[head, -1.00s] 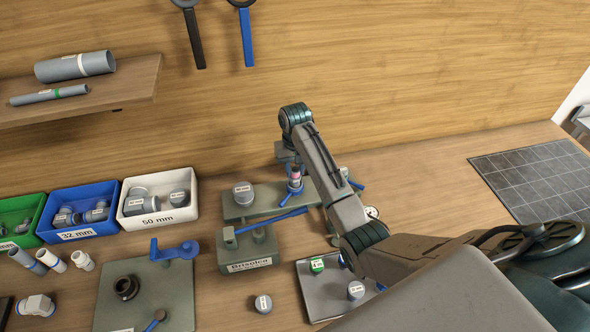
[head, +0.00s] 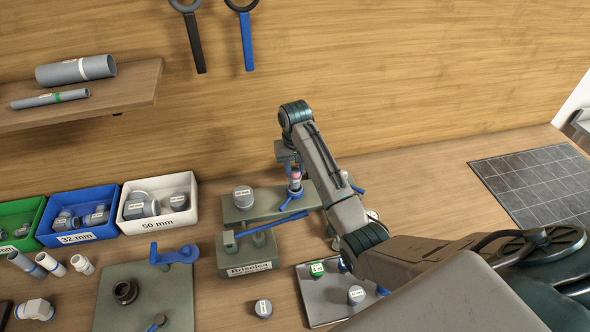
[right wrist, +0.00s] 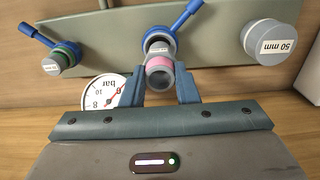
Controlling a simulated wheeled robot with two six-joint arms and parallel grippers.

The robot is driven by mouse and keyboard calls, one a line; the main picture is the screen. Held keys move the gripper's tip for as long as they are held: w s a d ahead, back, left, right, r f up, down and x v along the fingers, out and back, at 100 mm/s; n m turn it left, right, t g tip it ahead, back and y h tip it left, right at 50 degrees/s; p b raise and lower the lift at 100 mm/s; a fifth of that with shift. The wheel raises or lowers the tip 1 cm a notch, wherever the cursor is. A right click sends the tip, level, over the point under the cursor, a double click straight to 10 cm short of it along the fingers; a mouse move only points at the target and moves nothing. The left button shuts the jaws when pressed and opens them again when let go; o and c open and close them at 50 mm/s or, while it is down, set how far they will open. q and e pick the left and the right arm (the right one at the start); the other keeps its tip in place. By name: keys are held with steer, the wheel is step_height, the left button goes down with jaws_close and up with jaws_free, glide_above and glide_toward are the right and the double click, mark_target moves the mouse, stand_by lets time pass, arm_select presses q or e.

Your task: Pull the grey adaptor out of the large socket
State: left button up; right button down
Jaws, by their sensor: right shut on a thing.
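The grey adaptor (right wrist: 160,74), a short grey tube with a pink band, sits between the blue fingers of my right gripper (right wrist: 160,88) in the right wrist view. My right gripper is shut on it. Just beyond it is the large grey socket (right wrist: 158,42) with a blue lever handle, on the grey-green manifold. I cannot tell how far the adaptor sits in the socket. In the head view the pink-banded adaptor (head: 295,174) shows above the blue-handled valve, beside my right arm. My left gripper is not in view.
A 50 mm capped outlet (right wrist: 270,42) is to the right of the socket, and another blue-handled valve (right wrist: 62,56) to the left. A pressure gauge (right wrist: 104,91) is near the left finger. A grey tray (head: 322,296) with caps lies in front of the manifold.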

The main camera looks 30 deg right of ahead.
steer(key=shift+r, duration=0.4)
steer(key=shift+r, duration=0.7)
stand_by(0.3)
